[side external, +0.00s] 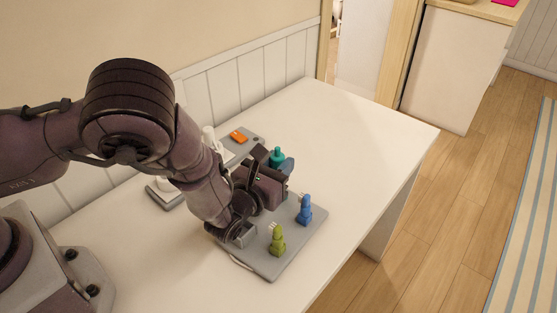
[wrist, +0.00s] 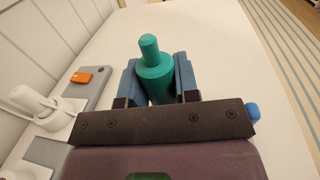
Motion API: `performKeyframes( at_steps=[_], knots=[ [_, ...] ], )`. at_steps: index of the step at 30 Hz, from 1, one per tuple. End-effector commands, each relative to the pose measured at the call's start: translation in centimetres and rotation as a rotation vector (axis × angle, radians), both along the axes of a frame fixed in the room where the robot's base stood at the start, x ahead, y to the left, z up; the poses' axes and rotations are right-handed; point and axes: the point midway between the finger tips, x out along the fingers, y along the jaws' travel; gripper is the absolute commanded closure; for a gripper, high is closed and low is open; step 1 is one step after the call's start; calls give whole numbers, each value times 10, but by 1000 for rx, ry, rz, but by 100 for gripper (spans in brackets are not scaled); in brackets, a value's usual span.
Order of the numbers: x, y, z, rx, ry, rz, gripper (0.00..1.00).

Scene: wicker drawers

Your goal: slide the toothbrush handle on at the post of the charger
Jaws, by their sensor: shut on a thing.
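My gripper (wrist: 160,82) is shut on a teal stepped cylinder (wrist: 153,66), which looks like the toothbrush handle. Its narrow end points up between the blue-grey fingers, and its lower part is hidden by the gripper. In the side view the teal piece (side external: 277,156) shows just above the gripper (side external: 276,170), on the far side of the grey board. A white upright piece on a white base (wrist: 60,116), which may be the charger with its post, stands left of the gripper in the wrist view. In the side view the white upright (side external: 208,137) is partly behind my arm.
An orange block (side external: 239,135) lies on a grey slab near the wall. The far right tabletop (side external: 350,125) is clear.

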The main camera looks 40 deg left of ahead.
Motion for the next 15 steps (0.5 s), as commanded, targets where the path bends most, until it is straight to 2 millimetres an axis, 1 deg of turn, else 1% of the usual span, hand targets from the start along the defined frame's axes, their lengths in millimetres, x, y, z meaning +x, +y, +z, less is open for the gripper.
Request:
performKeyframes(
  at_steps=[1, 4, 12, 15],
  knots=[
    [0, 0, 0, -1, -2, 0, 64],
    [0, 0, 0, -1, -1, 0, 41],
    [0, 0, 0, 0, 1, 0, 41],
    [-6, -1, 0, 0, 2, -1, 41]
  ],
)
